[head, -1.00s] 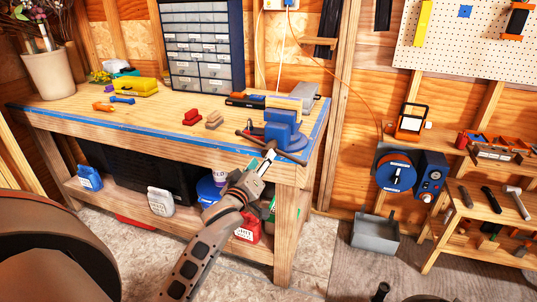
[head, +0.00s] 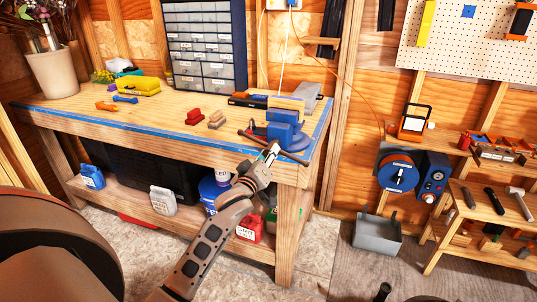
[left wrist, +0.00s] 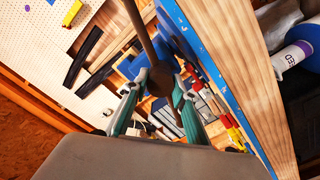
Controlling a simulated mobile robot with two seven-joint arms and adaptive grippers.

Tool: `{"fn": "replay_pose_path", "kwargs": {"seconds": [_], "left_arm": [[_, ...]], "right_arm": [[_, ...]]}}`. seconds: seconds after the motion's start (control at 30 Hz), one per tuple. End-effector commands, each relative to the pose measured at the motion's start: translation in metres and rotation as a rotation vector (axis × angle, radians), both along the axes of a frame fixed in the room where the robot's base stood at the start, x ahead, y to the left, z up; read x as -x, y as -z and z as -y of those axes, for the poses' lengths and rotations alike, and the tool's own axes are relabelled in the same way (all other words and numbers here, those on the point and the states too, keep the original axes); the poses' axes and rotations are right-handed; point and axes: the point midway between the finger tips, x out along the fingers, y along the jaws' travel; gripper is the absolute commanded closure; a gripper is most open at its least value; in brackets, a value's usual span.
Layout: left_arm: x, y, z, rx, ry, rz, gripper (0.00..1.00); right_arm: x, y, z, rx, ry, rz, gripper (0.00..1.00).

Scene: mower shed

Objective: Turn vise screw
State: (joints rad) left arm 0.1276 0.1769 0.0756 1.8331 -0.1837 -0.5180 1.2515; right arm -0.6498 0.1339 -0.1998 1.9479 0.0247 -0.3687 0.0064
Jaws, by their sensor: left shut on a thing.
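The blue vise (head: 283,130) sits at the front right corner of the workbench. Its dark bar handle (head: 296,158) runs slantwise across its front, just past the bench edge. My left gripper (head: 271,150) is at the handle's middle, in front of the vise. In the left wrist view, the left fingers (left wrist: 160,88) are shut around the round dark screw head (left wrist: 159,80), and the bar (left wrist: 138,28) reaches up from it. The blue vise body (left wrist: 172,42) shows behind. The fingers partly hide the screw head. My right gripper is not in view.
The workbench (head: 160,122) holds red and tan blocks, a yellow case (head: 138,87) and a drawer cabinet (head: 205,45). Jugs and cans stand on its lower shelf. A blue cord reel (head: 397,172) hangs at right above a grey bin (head: 376,235). The floor between is clear.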

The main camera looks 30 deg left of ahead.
Motion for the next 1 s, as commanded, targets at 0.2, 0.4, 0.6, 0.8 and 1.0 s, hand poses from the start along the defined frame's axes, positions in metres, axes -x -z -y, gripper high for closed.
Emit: {"fn": "replay_pose_path", "kwargs": {"seconds": [0.2,0.4,0.6,0.8,1.0], "left_arm": [[0.000,0.000,0.000,-0.034,0.000,-0.010,0.95],[0.000,-0.001,0.000,-0.134,-0.002,-0.033,0.95],[0.000,-0.001,0.000,-0.299,-0.001,-0.073,0.95],[0.000,0.000,0.000,-0.485,-0.001,-0.117,0.95],[0.000,0.000,0.001,-0.671,0.000,-0.161,0.95]], "right_arm": [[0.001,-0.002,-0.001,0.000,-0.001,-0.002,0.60],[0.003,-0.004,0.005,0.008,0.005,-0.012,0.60],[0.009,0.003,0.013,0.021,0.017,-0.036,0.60],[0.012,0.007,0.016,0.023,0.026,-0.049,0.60],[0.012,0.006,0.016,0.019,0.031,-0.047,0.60]]}}
